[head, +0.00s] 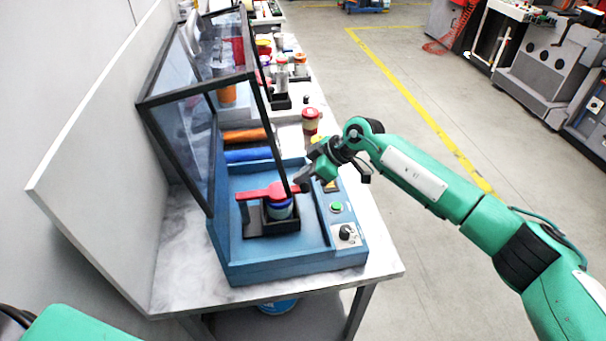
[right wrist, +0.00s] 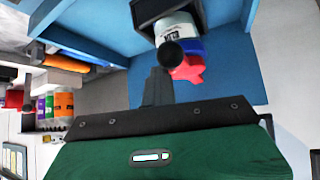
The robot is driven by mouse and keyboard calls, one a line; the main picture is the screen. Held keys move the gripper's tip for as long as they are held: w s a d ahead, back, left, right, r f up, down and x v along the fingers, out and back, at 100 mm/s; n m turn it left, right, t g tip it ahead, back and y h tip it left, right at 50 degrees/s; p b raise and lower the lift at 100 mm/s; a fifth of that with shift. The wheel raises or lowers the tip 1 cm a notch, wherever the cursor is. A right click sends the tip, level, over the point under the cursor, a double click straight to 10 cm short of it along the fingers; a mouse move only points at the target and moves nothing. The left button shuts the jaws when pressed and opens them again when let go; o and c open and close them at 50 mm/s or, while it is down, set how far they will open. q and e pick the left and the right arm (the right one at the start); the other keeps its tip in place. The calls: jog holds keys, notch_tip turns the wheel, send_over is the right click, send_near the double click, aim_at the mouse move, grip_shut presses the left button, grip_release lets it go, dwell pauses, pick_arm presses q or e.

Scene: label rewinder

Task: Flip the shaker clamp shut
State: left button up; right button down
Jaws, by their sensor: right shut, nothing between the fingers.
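The blue shaker (head: 290,262) stands on the marble-topped table, its dark-framed clear cover raised. Its red clamp (head: 262,192) lies roughly level across the top of a jar with a blue lid (head: 281,207) in a black holder (head: 270,228). My right gripper (head: 304,183) is shut and empty at the clamp's right end. In the right wrist view, the closed fingers (right wrist: 156,82) are just beside a round black knob (right wrist: 172,52) by the red clamp (right wrist: 190,70). I cannot tell whether they touch it. My left gripper is out of view.
The raised cover (head: 205,87) stands over the shaker's left and back. A green button (head: 336,207) and a dial (head: 346,234) sit at the shaker's right. A red-lidded jar (head: 310,121) and other containers stand behind.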

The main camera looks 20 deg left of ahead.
jog(key=shift+s+f, duration=0.1)
jog(key=shift+f, duration=0.15)
jog(key=shift+d, duration=0.1)
jog(key=shift+d+r, duration=0.2)
jog(key=b+v, duration=0.5)
jog(key=v, duration=0.8)
jog(key=shift+r, duration=0.4)
